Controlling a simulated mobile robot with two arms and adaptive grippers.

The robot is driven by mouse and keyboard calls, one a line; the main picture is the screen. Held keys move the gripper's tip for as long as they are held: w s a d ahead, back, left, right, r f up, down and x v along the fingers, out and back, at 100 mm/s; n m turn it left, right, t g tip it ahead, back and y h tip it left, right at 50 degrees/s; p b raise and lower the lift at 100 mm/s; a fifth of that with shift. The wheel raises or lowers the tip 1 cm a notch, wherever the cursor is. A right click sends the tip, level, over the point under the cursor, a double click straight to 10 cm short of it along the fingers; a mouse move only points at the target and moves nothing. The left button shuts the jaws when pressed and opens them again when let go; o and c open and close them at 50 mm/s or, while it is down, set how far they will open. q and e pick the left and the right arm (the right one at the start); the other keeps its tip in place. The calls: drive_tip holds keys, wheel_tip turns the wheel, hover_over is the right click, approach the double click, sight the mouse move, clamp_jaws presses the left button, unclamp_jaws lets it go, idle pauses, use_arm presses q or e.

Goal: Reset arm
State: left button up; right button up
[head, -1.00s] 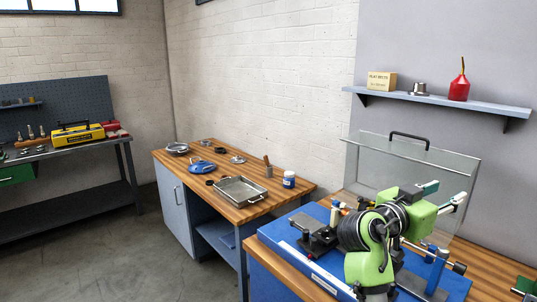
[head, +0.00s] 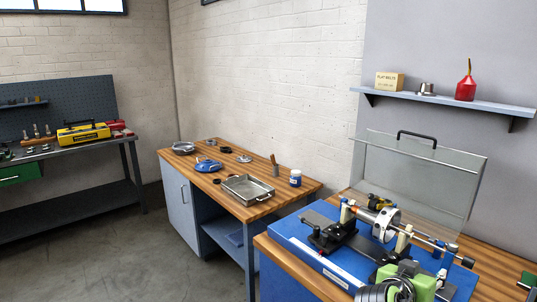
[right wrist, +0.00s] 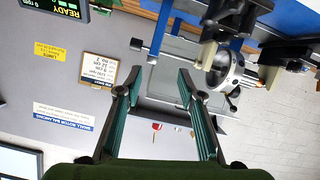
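My right arm's green and black links (head: 400,282) show at the bottom right of the head view, low in front of the balancing machine. The right gripper (right wrist: 157,88) shows in the right wrist view with its two teal-padded fingers spread and nothing between them. The silver rotor (head: 384,224) sits on the blue balancing machine (head: 300,238), its shaft lying across the supports. The rotor also shows in the right wrist view (right wrist: 228,70), beyond and to the right of the fingers, apart from them. My left gripper is in neither view.
A clear guard (head: 425,185) with a black handle stands behind the machine. A wooden side bench (head: 240,208) holds a metal tray (head: 247,189) and a blue-labelled jar (head: 296,178). A wall shelf (head: 450,101) holds a red oil can (head: 465,82). Open floor lies at left.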

drive_tip(key=s+a+f+n+g+y, duration=0.1)
drive_tip(key=s+a+f+n+y, duration=0.2)
drive_tip(key=s+f, duration=0.5)
drive_tip(key=s+a+f+n+g+y, duration=0.1)
drive_tip(key=s+a+f+n+y, duration=0.3)
drive_tip(key=f, duration=0.6)
drive_tip(key=s+a+f+n+g+y, duration=0.15)
drive_tip(key=s+a+f, duration=0.25)
drive_tip(key=s, duration=0.5)
drive_tip(key=s+a+f+n+g+y, duration=0.1)
drive_tip(key=s+a+f+g+y, duration=0.3)
drive_tip(key=s, duration=0.6)
wheel_tip(320, 180, down, 30)
drive_tip(key=s+h+b, duration=0.1)
drive_tip(key=h+b, duration=0.1)
drive_tip(key=b, duration=0.4)
use_arm(q)
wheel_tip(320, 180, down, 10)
drive_tip(key=b, duration=0.4)
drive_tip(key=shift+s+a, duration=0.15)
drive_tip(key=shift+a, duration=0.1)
use_arm(e)
drive_tip(key=s+d+f, duration=0.2)
drive_tip(key=s+f, duration=1.5)
drive_tip(key=f, duration=0.3)
drive_tip(key=shift+s+d+f, duration=0.15)
drive_tip(key=shift+s+f, duration=0.05)
drive_tip(key=shift+f, duration=0.05)
drive_tip(key=shift+n, duration=0.25)
